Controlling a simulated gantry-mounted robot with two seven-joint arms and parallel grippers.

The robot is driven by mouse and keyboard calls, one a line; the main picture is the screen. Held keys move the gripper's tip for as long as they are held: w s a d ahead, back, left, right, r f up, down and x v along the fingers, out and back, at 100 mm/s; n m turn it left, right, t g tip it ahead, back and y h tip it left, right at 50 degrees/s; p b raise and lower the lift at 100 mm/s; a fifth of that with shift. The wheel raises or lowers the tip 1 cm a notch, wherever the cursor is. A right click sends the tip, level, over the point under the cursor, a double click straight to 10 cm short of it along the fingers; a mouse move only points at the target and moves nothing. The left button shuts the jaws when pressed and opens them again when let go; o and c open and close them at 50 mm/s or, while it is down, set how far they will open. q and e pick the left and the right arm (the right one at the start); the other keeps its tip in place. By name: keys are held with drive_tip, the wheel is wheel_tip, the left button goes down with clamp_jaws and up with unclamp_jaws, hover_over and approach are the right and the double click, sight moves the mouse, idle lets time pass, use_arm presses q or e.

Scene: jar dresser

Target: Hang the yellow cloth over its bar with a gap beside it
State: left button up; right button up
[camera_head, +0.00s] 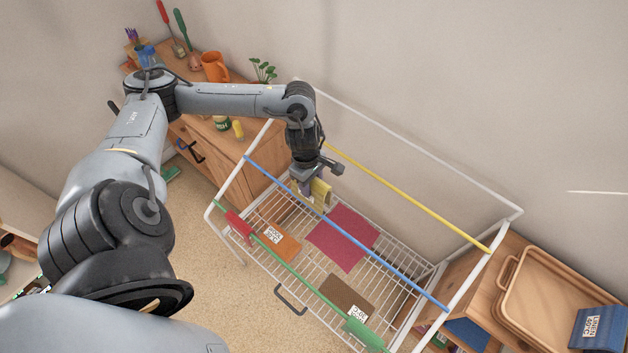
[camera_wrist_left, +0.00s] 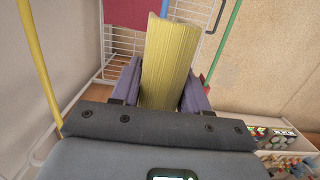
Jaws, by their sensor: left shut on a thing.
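My left gripper (camera_head: 312,188) is shut on the yellow cloth (camera_head: 320,194) and holds it above the wire rack, between the blue bar (camera_head: 340,228) and the yellow bar (camera_head: 400,192). In the left wrist view the cloth (camera_wrist_left: 168,62) stands folded between the two fingers (camera_wrist_left: 166,95). The yellow bar (camera_wrist_left: 38,60) runs along the left of that view, apart from the cloth. The head view shows nothing hanging on the visible part of the yellow bar. My right gripper is not in view.
The white rack also has a green bar (camera_head: 300,291) with a red cloth (camera_head: 238,224) and a green cloth (camera_head: 361,333). A crimson cloth (camera_head: 343,238), an orange cloth (camera_head: 279,241) and a brown cloth (camera_head: 345,294) lie below. A wooden dresser (camera_head: 188,72) stands behind left.

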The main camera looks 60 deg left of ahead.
use_arm(q)
drive_tip(key=shift+f, duration=0.2)
drive_tip(key=shift+a+f+b, duration=0.1)
drive_tip(key=shift+f+b, duration=0.2)
wheel_tip(320, 180, down, 8)
drive_tip(key=b, duration=0.6)
drive_tip(key=shift+r, duration=0.1)
wheel_tip(320, 180, down, 8)
drive_tip(key=b, duration=0.7)
drive_tip(key=shift+r, duration=0.2)
drive_tip(key=o, duration=0.9)
